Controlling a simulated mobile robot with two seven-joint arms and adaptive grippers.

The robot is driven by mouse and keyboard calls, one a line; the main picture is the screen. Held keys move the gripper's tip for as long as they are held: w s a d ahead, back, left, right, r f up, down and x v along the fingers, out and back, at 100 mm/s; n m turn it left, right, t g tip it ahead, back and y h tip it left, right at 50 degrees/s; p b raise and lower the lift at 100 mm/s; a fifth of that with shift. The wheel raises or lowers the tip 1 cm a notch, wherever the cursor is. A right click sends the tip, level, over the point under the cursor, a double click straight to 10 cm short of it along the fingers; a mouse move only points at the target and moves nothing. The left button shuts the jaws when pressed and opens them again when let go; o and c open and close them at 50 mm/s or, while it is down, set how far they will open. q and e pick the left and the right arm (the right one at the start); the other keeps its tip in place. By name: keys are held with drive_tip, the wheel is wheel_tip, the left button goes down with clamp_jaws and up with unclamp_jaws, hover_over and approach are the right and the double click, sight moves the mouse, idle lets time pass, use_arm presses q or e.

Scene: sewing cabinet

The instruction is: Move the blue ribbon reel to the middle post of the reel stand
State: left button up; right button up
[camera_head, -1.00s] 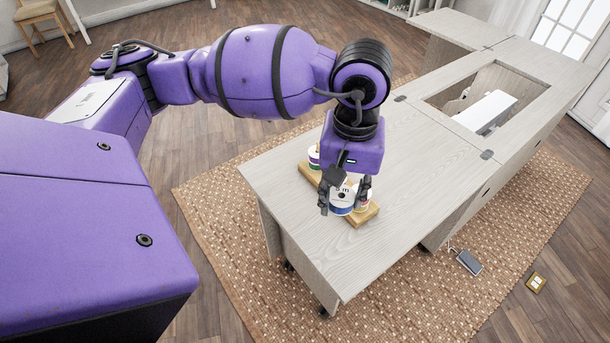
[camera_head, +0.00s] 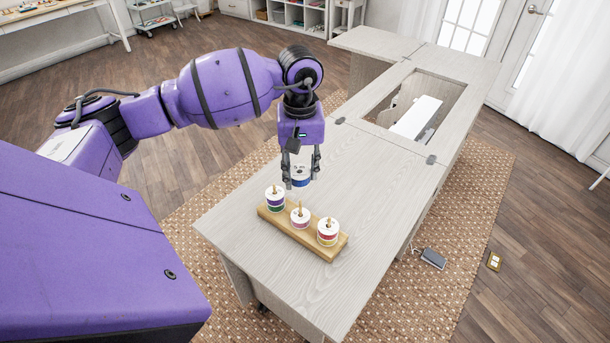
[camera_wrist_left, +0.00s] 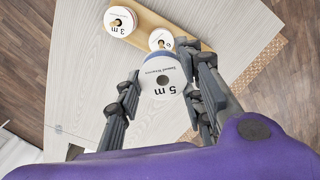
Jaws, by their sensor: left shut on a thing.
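The blue ribbon reel (camera_head: 301,181) has white faces and a blue band. My left gripper (camera_head: 301,176) is shut on it, a finger on each side, and holds it just behind the stand, apparently above the table. In the left wrist view the reel (camera_wrist_left: 164,84) shows "5 m" on its top face, with its centre hole open. The wooden reel stand (camera_head: 335,252) has three posts. The left post carries purple and green bands (camera_head: 275,198), the middle post a lower pink-banded reel (camera_head: 300,218), the right post red and yellow bands (camera_head: 328,232). My right gripper is not in view.
The pale wood cabinet top (camera_head: 385,178) is clear around the stand. A recess with a white sewing machine (camera_head: 416,118) lies farther back. A dark pedal (camera_head: 432,258) is on the floor to the right.

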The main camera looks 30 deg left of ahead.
sight(301, 187)
use_arm(q)
drive_tip(key=shift+s+d+f, duration=0.15)
drive_tip(key=shift+f, duration=0.35)
wheel_tip(301, 187, down, 4)
drive_tip(key=shift+f+b, duration=0.1)
drive_tip(key=shift+b, duration=0.55)
drive_tip(key=shift+r, duration=0.25)
drive_tip(key=shift+f, duration=0.1)
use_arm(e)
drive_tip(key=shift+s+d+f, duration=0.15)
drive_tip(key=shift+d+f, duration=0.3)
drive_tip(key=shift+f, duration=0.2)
use_arm(q)
drive_tip(key=shift+f, duration=0.15)
drive_tip(key=shift+f, duration=0.1)
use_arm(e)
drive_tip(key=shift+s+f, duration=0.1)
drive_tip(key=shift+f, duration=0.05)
use_arm(q)
drive_tip(key=shift+f+b, duration=0.2)
drive_tip(key=shift+b, duration=0.1)
drive_tip(key=shift+f, duration=0.2)
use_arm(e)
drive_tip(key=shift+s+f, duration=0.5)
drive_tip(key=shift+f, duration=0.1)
